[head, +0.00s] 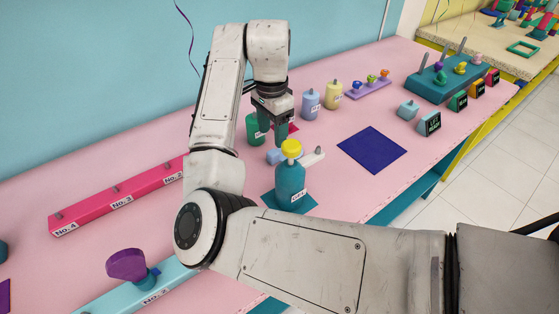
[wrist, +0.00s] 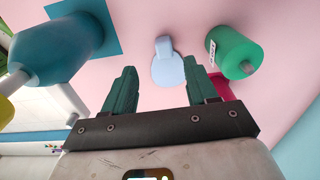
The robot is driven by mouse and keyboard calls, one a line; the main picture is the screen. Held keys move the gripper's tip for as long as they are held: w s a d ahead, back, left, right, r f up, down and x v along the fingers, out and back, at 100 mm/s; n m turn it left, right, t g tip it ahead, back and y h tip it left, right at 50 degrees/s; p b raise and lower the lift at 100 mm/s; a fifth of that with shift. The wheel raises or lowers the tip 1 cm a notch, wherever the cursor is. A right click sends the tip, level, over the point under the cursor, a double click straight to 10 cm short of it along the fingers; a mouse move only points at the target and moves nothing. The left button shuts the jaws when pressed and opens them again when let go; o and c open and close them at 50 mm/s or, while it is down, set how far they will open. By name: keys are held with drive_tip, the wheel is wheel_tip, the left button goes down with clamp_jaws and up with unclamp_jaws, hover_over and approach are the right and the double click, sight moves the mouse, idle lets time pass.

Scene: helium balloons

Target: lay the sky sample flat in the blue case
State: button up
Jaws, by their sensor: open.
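A pale blue object with a small raised block, which looks like the sky sample, lies on the pink table. It shows between and beyond my fingertips in the wrist view (wrist: 168,72) and below my gripper in the head view (head: 279,156). My gripper (wrist: 162,67) is open and empty, with its dark green fingers apart. In the head view my gripper (head: 273,132) points down, partly hidden among nearby things. A flat dark blue square (head: 372,149) lies to the right; I cannot tell whether it is the blue case or only a mat.
A teal bottle with a yellow top (head: 291,185) stands in front of my gripper. A green canister (wrist: 233,52) is close on the other side. Lilac (head: 311,104) and yellow (head: 333,95) canisters stand behind. The table around the dark blue square is clear.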

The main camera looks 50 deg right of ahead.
sight(272, 152)
wheel_tip(272, 152, down, 3)
drive_tip(key=shift+f, duration=0.1)
drive_tip(key=shift+w+d+f+b, duration=0.15)
drive_tip(key=shift+f+b, duration=0.3)
drive_tip(key=shift+f, duration=0.9)
drive_tip(key=shift+w+f+b, duration=0.1)
drive_tip(key=shift+f+b, duration=0.3)
drive_tip(key=shift+f, duration=0.9)
clamp_jaws()
